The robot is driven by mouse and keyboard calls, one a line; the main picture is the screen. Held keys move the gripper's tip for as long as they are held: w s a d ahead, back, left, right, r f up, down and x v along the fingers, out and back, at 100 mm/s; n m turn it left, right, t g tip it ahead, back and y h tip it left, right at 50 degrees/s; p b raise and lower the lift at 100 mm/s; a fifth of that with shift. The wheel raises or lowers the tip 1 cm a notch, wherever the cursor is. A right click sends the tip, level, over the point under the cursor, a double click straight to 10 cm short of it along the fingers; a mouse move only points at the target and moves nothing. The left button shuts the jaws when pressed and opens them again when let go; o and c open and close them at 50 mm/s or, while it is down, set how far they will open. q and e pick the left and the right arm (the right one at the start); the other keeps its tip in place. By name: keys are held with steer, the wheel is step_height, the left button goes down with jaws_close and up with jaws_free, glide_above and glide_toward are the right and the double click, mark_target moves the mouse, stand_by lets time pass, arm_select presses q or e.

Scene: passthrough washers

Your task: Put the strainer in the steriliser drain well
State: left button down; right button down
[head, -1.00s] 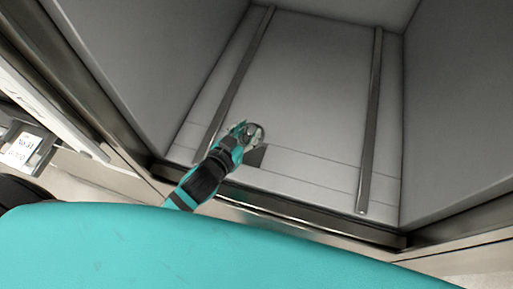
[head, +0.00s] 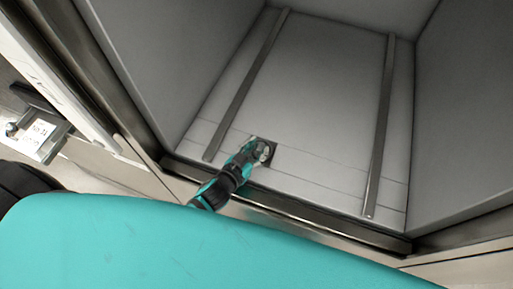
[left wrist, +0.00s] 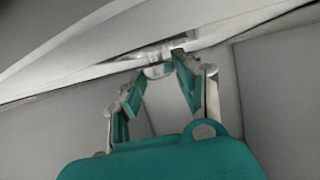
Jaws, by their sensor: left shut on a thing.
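My left gripper (head: 256,148) reaches over the front sill into the steriliser chamber. It is shut on the strainer (head: 263,152), a small round metallic piece at its fingertips. The strainer also shows between the finger ends in the left wrist view (left wrist: 157,71). The drain well (head: 272,158) is a dark square opening in the chamber floor near the front. In the head view the strainer overlaps this opening and hides most of it. I cannot tell whether the strainer is above the well or inside it. My right gripper is not in view.
Two metal rails (head: 248,85) and (head: 380,120) run along the chamber floor on either side. The floor (head: 315,90) between them is bare. A raised metal sill (head: 300,212) crosses the front, and grey walls close the sides.

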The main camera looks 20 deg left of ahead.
arm_select(q)
steer(key=shift+f, duration=0.15)
steer(key=c, duration=1.2)
jaws_free()
steer(key=shift+o, duration=1.4)
steer(key=shift+r, duration=0.3)
steer(key=shift+s, duration=0.4)
steer(key=b+v, duration=0.1)
steer(key=v, duration=1)
steer(key=shift+a+r, duration=0.1)
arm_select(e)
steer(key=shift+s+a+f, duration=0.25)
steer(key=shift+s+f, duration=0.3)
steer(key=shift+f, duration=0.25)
arm_select(q)
steer(key=shift+c, duration=0.3)
